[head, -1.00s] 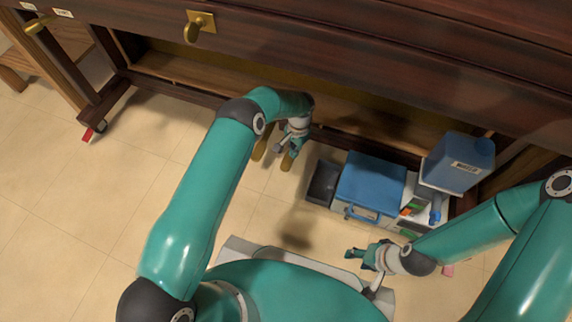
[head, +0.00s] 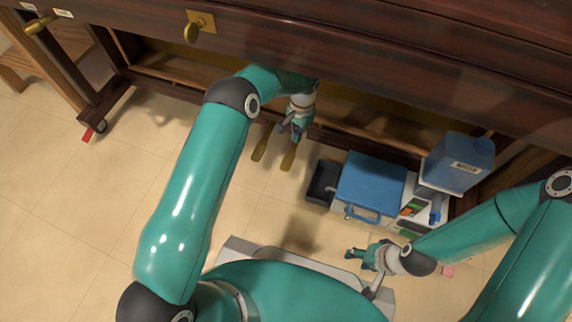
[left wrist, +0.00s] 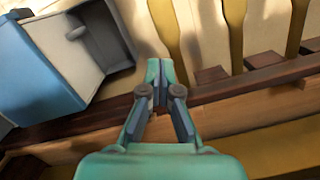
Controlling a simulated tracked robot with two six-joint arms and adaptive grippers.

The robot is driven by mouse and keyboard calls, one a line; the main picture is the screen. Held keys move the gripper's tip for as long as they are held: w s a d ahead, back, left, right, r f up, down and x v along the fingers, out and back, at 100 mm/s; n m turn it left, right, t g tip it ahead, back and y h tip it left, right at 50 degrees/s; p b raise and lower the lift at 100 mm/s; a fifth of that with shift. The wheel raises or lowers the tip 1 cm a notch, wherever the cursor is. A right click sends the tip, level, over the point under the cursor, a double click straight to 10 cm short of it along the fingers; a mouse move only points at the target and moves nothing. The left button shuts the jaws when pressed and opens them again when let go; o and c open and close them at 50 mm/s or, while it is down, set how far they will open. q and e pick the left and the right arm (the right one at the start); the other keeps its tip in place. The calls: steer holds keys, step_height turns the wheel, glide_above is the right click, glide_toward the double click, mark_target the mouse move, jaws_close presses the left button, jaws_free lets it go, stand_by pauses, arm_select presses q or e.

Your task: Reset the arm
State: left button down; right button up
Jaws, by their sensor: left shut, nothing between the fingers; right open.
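My left gripper (head: 292,136) is shut and empty, in front of the lower opening of the dark wooden piano (head: 420,75). Its closed fingers also show in the left wrist view (left wrist: 160,72), pointing towards the floor near the pedals. Brass pedals (head: 288,158) lie just below it in the head view; the wrist view shows several gold pedals (left wrist: 236,32) beyond the fingertips. I cannot tell how near the fingers are to them. My right gripper (head: 358,254) is open and empty over the tiled floor, lower right of centre.
A blue-lidded box (head: 371,183) with a dark tray (head: 322,182) beside it stands on the floor right of my left gripper. A blue water container (head: 458,162) stands further right. The tiled floor (head: 130,175) at left is clear.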

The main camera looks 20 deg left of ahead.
stand_by(0.5)
arm_select(q)
steer(key=s+d+f+n+h, duration=0.2)
steer(key=s+f, duration=0.1)
steer(key=s, duration=0.5)
steer(key=s+d+f+n+h, duration=0.15)
steer(key=s+f, duration=0.25)
steer(key=s, duration=0.4)
steer(key=s+r+n+t+p, duration=0.15)
steer(key=s+r+n, duration=0.25)
steer(key=s, duration=1)
step_height(320, 180, up, 44)
steer(key=p, duration=4.4)
steer(key=shift+a+m+h, duration=0.35)
steer(key=shift+h, duration=0.1)
steer(key=shift+w, duration=0.1)
